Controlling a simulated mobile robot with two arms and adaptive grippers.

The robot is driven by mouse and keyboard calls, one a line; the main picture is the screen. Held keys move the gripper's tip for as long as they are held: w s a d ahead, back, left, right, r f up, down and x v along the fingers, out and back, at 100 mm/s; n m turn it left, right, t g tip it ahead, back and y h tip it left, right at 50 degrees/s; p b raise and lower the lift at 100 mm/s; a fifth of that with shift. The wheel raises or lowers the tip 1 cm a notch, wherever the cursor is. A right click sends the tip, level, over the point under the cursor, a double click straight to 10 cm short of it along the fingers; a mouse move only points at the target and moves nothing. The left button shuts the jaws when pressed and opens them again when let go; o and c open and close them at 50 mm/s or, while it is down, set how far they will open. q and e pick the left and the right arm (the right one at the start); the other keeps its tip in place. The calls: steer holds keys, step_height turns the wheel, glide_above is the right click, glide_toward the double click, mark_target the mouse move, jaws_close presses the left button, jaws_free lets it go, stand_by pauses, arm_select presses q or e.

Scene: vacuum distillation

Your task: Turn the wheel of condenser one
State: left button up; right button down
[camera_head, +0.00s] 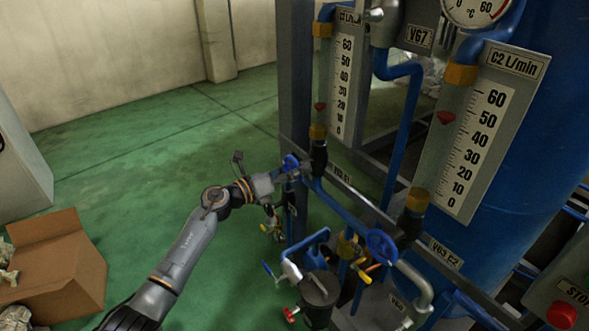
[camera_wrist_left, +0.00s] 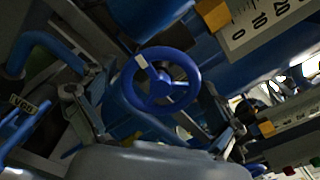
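The small blue handwheel (camera_head: 291,162) sits on the valve below the C1 flow meter (camera_head: 343,75), beside a label that seems to read V62 E1. My left gripper (camera_head: 287,172) is at this wheel and covers part of it. In the left wrist view the blue wheel (camera_wrist_left: 161,80) faces the camera, with a pale mark on its upper left rim. The fingers of the left gripper (camera_wrist_left: 152,118) are spread apart, one on each side of the wheel. Whether they touch the rim is hard to tell. My right gripper is not in view.
A second blue handwheel (camera_head: 382,245) is below the C2 flow meter (camera_head: 481,130). Pipes and small valves with a red handle (camera_head: 290,314) and a yellow handle (camera_head: 372,268) crowd below. A cardboard box (camera_head: 58,262) stands at left. The green floor (camera_head: 140,150) behind is clear.

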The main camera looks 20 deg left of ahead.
arm_select(q)
steer(key=c, duration=0.7)
steer(key=shift+c, duration=0.4)
steer(key=n+p, duration=0.2)
steer(key=n, duration=0.1)
steer(key=shift+r+p, duration=0.15)
steer(key=shift+p, duration=0.15)
steer(key=n+p, duration=0.3)
steer(key=n, duration=0.2)
steer(key=shift+n, duration=0.4)
steer(key=n+p, duration=0.2)
steer(key=n, duration=0.2)
steer(key=shift+n, duration=0.3)
steer(key=n+p, duration=0.2)
steer(key=n, duration=0.2)
steer(key=shift+n, duration=0.3)
